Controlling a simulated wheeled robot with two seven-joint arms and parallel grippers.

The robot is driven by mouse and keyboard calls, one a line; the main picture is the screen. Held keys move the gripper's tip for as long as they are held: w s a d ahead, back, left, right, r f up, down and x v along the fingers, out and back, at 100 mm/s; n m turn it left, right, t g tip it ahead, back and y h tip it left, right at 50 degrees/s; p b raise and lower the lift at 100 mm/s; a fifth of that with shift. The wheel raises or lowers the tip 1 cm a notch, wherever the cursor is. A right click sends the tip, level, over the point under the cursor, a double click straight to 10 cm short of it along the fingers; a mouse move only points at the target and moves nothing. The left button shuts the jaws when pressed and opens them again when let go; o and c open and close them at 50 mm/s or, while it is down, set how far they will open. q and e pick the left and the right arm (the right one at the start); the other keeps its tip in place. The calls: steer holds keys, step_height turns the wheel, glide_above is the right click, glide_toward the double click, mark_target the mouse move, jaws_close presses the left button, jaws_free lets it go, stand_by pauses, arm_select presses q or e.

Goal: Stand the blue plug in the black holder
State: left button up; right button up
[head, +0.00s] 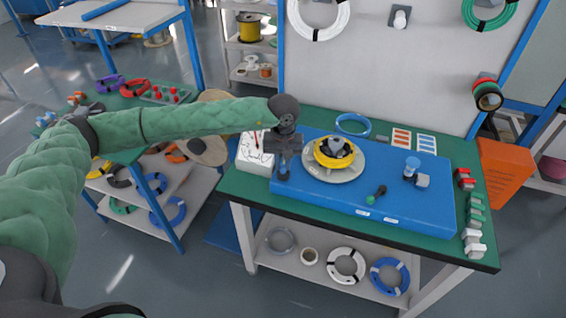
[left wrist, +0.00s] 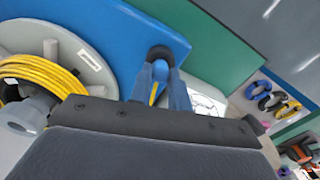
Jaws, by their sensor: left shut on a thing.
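My left gripper (head: 283,174) is over the left end of the blue board (head: 330,192). In the left wrist view my left gripper (left wrist: 163,88) is shut on the blue plug (left wrist: 160,71), whose rounded blue part shows between the fingers. The round black holder (left wrist: 160,51) shows just beyond the fingertips, at the edge of the board. The plug overlaps the holder in that view, and I cannot tell whether it is seated in it. In the head view the gripper hides most of the plug and holder. My right gripper is not in view.
A yellow cable coil (head: 335,152) sits on a round grey spool right of the gripper. A white box (head: 254,153) is close on the left.

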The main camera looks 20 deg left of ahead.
arm_select(q)
steer(key=o, duration=0.8)
steer(key=shift+r+p, duration=0.35)
steer(key=shift+r, duration=3.7)
